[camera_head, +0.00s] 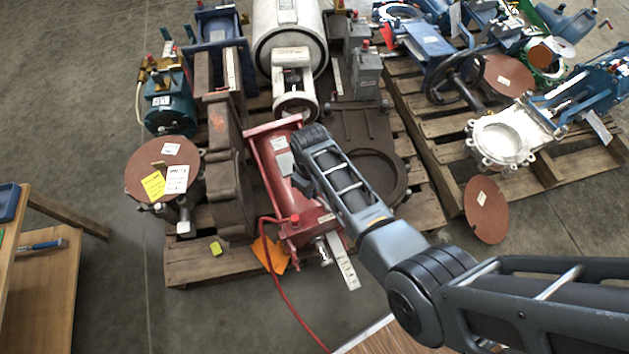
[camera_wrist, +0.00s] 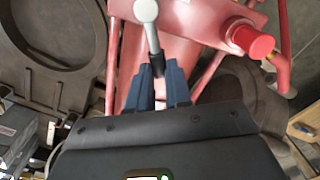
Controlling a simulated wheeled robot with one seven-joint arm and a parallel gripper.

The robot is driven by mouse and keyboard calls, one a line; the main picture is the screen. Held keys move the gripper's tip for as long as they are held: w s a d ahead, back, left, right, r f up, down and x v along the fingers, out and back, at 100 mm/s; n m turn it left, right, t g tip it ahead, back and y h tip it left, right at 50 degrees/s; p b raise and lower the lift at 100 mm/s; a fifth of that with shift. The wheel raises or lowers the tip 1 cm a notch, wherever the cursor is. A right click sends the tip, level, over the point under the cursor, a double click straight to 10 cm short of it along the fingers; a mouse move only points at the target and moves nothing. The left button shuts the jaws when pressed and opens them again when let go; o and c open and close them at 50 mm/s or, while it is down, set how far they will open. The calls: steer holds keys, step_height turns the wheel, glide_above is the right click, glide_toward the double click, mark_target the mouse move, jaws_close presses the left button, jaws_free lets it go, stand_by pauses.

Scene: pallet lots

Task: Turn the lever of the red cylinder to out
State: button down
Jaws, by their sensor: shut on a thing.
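The red cylinder (camera_head: 269,165) lies lengthwise on a wooden pallet in the head view, partly hidden behind my arm. In the wrist view its red body (camera_wrist: 190,52) fills the upper middle. A lever (camera_wrist: 153,38) with a rounded silver end and a dark tip stands out from it. My gripper (camera_wrist: 159,76) has its blue fingers closed around the lever's dark tip. The fingers are hidden in the head view. I cannot read any marking for the lever's positions.
A red cap (camera_wrist: 253,42) sticks out of the cylinder right of the lever. A red hose (camera_head: 283,291) runs to the floor. A dark flanged plate (camera_head: 376,125) lies close on the right. Other machine parts crowd the pallet (camera_head: 215,262).

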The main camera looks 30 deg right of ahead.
steer(key=shift+s+a+n+p, duration=0.3)
steer(key=shift+a+n+p, duration=0.3)
steer(key=shift+n, duration=0.7)
steer(key=shift+a, duration=0.15)
steer(key=c, duration=1.1)
jaws_free()
steer(key=shift+o, duration=0.2)
steer(key=shift+r, duration=0.1)
step_height(320, 180, up, 8)
steer(key=p, duration=0.2)
steer(key=shift+f, duration=0.2)
steer(key=shift+d, duration=0.2)
